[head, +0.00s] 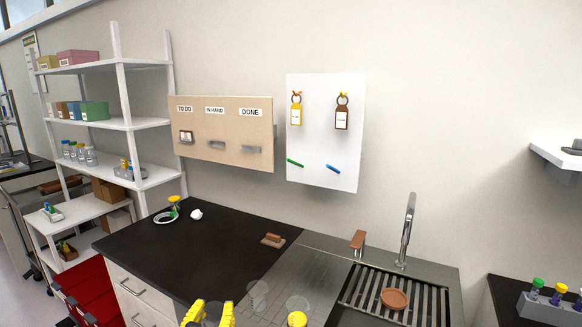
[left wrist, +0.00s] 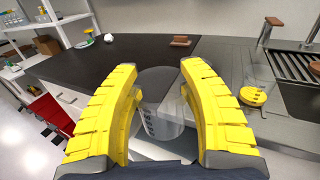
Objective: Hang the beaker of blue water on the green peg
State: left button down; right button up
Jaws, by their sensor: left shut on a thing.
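The green peg (head: 295,163) sticks out of the white wall board (head: 322,140), low on its left side, with nothing hanging on it. My left gripper (head: 208,313) is at the bottom of the head view. In the left wrist view, its yellow fingers (left wrist: 165,100) are shut on a clear beaker with white graduation marks (left wrist: 160,100). No blue water shows in the visible part of this beaker; its lower part is partly hidden. A clear glass vessel (head: 257,295) shows right of my left gripper in the head view. My right gripper is not in view.
A blue peg (head: 333,168) is beside the green one; two tags hang above. A glass with yellow contents (head: 297,318) stands on the steel counter, also seen in the left wrist view (left wrist: 253,96). A faucet (head: 408,230) rises behind the sink. The black countertop (head: 215,255) is mostly clear.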

aim_at(209, 324)
pick_arm(q)
jog(key=shift+s+d+r, duration=0.2)
jog(key=shift+s+r, duration=0.45)
jog(key=shift+r, duration=0.3)
jog(key=s, duration=0.2)
jog(key=shift+s+f, duration=0.35)
jog(key=shift+f, duration=0.05)
jog(key=s+f, duration=0.5)
jog(key=shift+s+a, duration=0.3)
jog(key=shift+s, duration=0.1)
jog(key=shift+f, duration=0.1)
